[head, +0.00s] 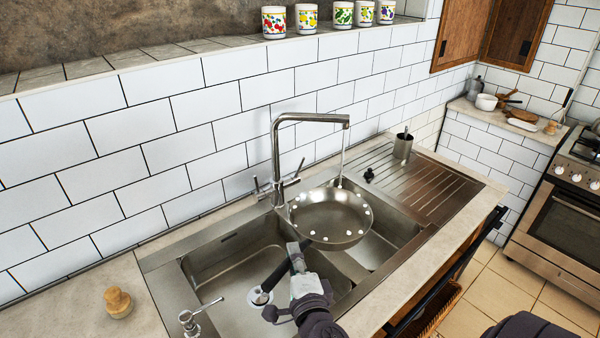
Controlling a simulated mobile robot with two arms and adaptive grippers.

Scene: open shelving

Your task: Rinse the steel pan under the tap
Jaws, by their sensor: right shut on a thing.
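The steel pan (333,222) is round and shallow, held over the divider and the right basin of the sink (225,262). Several small white drops or specks show around its inner wall. The tall steel tap (277,150) stands behind the sink with its spout reaching right. A thin stream of water (342,165) falls from the spout to the far rim of the pan. My right gripper (297,262) is shut on the pan's dark handle (272,280), near the pan. Its fingers hide part of the handle. My left gripper is not in view.
A ribbed drainboard (425,185) lies right of the sink with a steel cup (403,146) and a small black item (369,175). A soap pump (188,322) and a wooden-topped item (118,302) are at the front left. A tiled wall backs the counter.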

